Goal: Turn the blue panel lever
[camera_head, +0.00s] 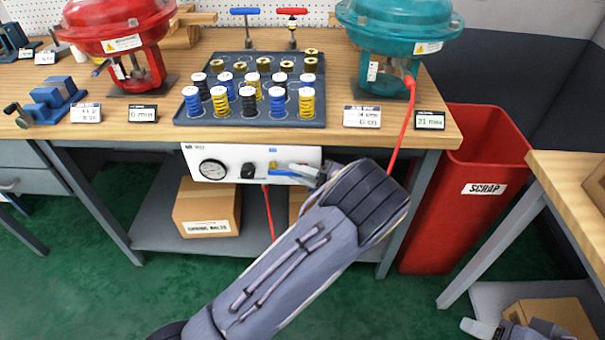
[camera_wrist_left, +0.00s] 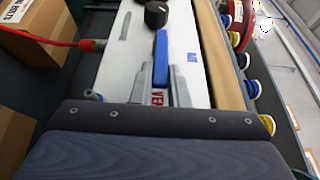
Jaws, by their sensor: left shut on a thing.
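The blue panel lever (camera_head: 281,172) is on the white panel (camera_head: 300,155) under the bench's front edge. It lies roughly level and points right from a yellow fitting. In the left wrist view the lever (camera_wrist_left: 161,58) is a flat blue bar, its near end at my fingers. My left gripper (camera_head: 300,173) is shut on the lever's outer part; it also shows in the left wrist view (camera_wrist_left: 158,88). My right gripper (camera_head: 482,328) is at the bottom right, cut off by the frame, away from the panel.
The panel also has a gauge (camera_head: 213,170) and a black knob (camera_head: 247,171). A red hose (camera_head: 268,212) hangs below it. A spring tray (camera_head: 250,135) sits on the bench above. A red scrap bin (camera_head: 440,225) stands to the right. Boxes (camera_head: 205,208) sit on the lower shelf.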

